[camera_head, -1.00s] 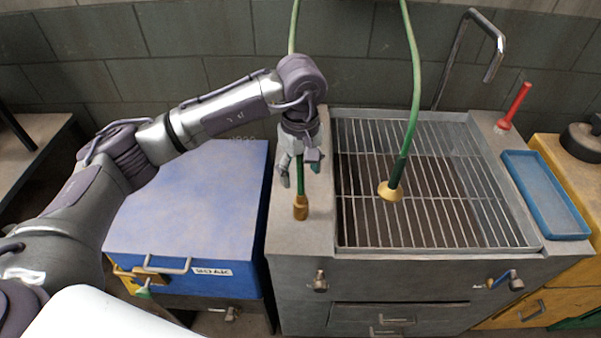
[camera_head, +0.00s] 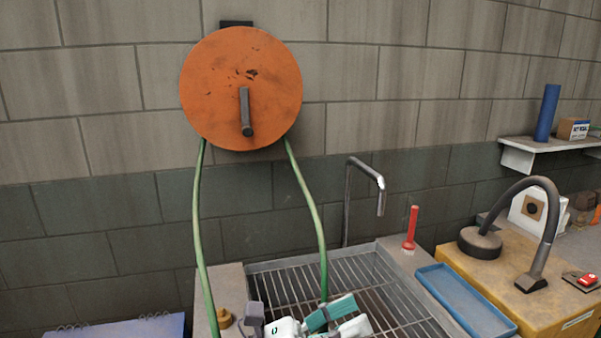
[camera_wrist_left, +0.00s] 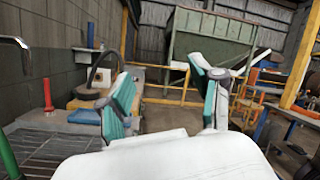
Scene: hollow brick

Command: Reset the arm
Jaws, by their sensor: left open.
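My left gripper (camera_head: 338,318) shows at the bottom of the head view, in front of the sink grate, with teal pads and white fingers. It points to the right, and the rest of my arm is below the picture. In the left wrist view, the two fingers of my left gripper (camera_wrist_left: 165,88) are spread wide with nothing between them. My right gripper is in neither view.
A green hose (camera_head: 311,215) hangs from an orange reel (camera_head: 240,88) over the metal grate (camera_head: 385,290). A tap (camera_head: 366,180), red brush (camera_head: 411,229) and blue tray (camera_head: 465,299) are close by. A green container (camera_wrist_left: 215,45) stands far off.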

